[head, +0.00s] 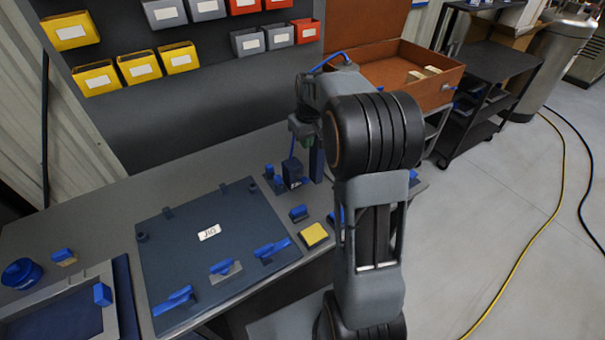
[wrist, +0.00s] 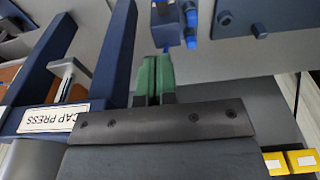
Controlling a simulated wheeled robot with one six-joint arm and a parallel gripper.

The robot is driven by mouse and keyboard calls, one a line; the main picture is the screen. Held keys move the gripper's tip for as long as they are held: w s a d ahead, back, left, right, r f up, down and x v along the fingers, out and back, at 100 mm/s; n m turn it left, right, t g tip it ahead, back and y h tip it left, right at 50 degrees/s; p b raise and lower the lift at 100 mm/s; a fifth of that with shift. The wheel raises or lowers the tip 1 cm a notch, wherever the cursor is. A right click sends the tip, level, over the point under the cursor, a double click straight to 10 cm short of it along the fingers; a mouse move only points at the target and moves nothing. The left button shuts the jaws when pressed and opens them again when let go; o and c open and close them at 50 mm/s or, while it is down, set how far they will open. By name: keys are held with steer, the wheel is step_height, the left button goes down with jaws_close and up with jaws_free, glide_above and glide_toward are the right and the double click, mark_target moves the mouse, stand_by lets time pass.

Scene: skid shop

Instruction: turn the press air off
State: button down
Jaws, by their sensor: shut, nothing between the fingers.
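The cap press shows in the wrist view as a dark blue frame (wrist: 115,52) with a white "CAP PRESS" label (wrist: 50,117) and a grey rod between its uprights. A small dark block with bright blue fittings (wrist: 190,32) sits just beyond my fingertips; I cannot tell for certain whether it is the air valve. My gripper (wrist: 153,66) has green fingers, shut together and empty, beside the press frame and apparently short of the block. In the head view my gripper is over the back right of the bench, partly hidden by my arm, as is the press (head: 316,165).
A dark jig plate (head: 180,245) with blue clamps covers the middle of the bench. A yellow block (head: 314,235) lies near the front edge. A tray (head: 70,310) is at left. Yellow bins (head: 97,78) hang behind. An open brown case (head: 400,80) stands beyond the bench.

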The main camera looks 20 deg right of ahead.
steer(key=p, duration=0.2)
glide_toward(305, 179)
steer(key=f, duration=0.2)
steer(key=w+f, duration=0.1)
steer(key=f, duration=0.2)
steer(key=shift+w+a, duration=0.15)
steer(key=shift+a, duration=0.05)
steer(key=shift+s+f+p, duration=0.3)
steer(key=shift+f+p, duration=0.05)
steer(key=shift+f, duration=0.5)
